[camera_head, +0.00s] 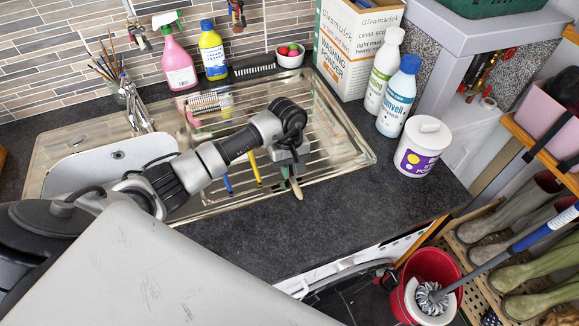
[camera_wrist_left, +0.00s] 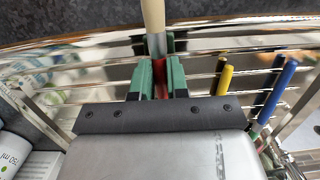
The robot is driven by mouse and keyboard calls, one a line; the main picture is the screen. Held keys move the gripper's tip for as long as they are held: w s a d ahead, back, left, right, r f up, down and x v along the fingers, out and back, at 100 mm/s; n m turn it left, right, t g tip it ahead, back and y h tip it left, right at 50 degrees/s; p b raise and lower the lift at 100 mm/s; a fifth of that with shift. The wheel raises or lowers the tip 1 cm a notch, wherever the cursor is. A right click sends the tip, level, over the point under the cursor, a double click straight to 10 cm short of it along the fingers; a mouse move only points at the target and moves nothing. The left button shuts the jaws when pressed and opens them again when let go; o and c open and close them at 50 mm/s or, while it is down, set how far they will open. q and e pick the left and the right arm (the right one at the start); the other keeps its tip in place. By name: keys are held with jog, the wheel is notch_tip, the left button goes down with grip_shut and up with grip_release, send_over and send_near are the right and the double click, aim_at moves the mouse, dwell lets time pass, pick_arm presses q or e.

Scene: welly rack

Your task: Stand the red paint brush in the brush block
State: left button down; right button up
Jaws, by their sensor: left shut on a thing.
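My left gripper (camera_head: 287,168) is over the drainer of the steel sink, shut on the red paint brush. In the left wrist view its green fingers (camera_wrist_left: 157,82) clasp the brush's red handle (camera_wrist_left: 160,72). The metal collar and pale bristle end (camera_wrist_left: 153,18) stick out past the fingertips. The pale end also shows in the head view (camera_head: 296,188), pointing to the counter's front edge. A yellow handle (camera_head: 254,167) and a blue handle (camera_head: 227,183) show left of the gripper. I cannot make out the brush block. My right gripper is not in view.
The sink drainer (camera_head: 345,150) has shiny metal bars and a raised rim. Bottles, a washing powder box (camera_head: 350,45) and a white tub (camera_head: 423,147) stand behind and to the right. The front counter strip (camera_head: 330,215) is bare. A red bucket (camera_head: 432,268) stands below.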

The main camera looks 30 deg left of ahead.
pick_arm(q)
jog(key=shift+f+b, duration=0.4)
jog(key=c, duration=1.1)
grip_release()
jog(key=shift+r, duration=0.1)
jog(key=shift+r+p, duration=0.4)
jog(key=shift+p, duration=0.2)
jog(key=shift+w+a+r, duration=0.1)
jog(key=shift+r, duration=0.2)
notch_tip(320, 180, up, 11)
jog(key=w+a+b, duration=0.1)
jog(key=b, duration=0.3)
